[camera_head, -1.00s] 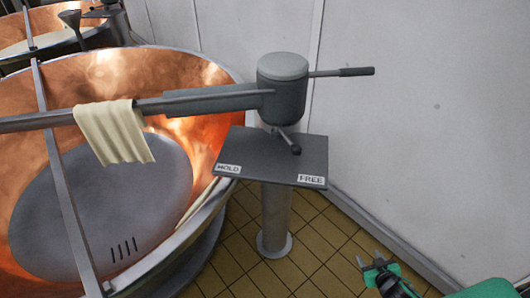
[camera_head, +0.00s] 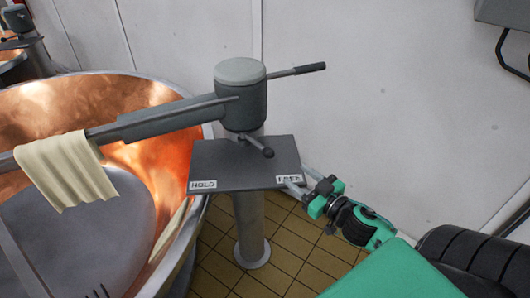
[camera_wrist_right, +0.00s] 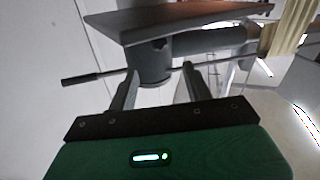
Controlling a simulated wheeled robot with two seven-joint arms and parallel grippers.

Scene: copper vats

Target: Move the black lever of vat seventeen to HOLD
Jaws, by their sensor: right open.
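The black lever (camera_head: 261,147) is short with a round knob. It sticks out below the grey drum-shaped head of the post, over a dark plate (camera_head: 225,160). The plate's front edge has a HOLD label (camera_head: 203,185) at left and a FREE label (camera_head: 289,180) at right. The knob points towards the FREE side. My right gripper (camera_head: 298,178) is open and empty at the plate's right front corner, partly covering the FREE label and apart from the lever. In the right wrist view the open fingers (camera_wrist_right: 158,73) frame the drum. No vat number is legible. My left gripper is out of view.
A copper vat (camera_head: 120,100) stands at left. A grey arm (camera_head: 170,120) with a pale cloth (camera_head: 65,170) reaches over it. A longer handle (camera_head: 300,70) sticks out right from the drum (camera_head: 242,95). The wall is behind; tiled floor (camera_head: 300,250) lies below.

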